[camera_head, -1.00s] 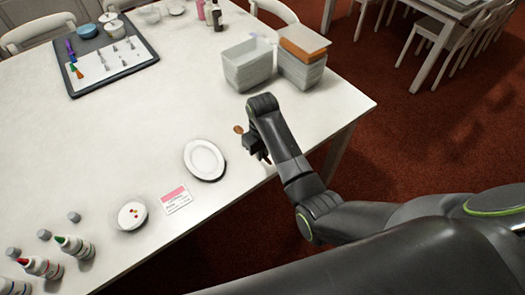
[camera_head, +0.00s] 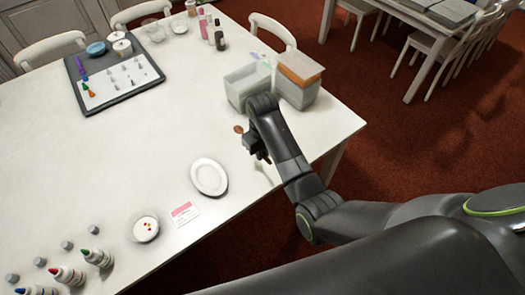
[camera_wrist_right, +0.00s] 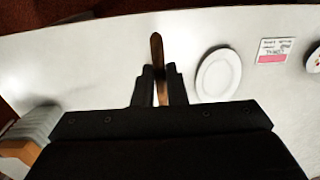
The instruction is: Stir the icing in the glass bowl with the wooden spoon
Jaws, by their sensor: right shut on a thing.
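My right gripper (camera_head: 250,143) is shut on the wooden spoon (camera_head: 238,129), above the table near its right edge. In the right wrist view the spoon (camera_wrist_right: 156,50) sticks out from between the fingers of my right gripper (camera_wrist_right: 159,76). A small bowl (camera_head: 146,229) holds white stuff with red and yellow dots, likely the icing, at the front of the table. The gripper and spoon are apart from it, up and to the right, past the white plate. My left gripper is not in view.
A white oval plate (camera_head: 209,177) and a pink-and-white card (camera_head: 185,213) lie between bowl and gripper. Colour bottles (camera_head: 98,257) stand front left. Bins (camera_head: 248,85) stand behind my right arm. A dark tray (camera_head: 85,98) with piping tips lies back left. The table's middle is clear.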

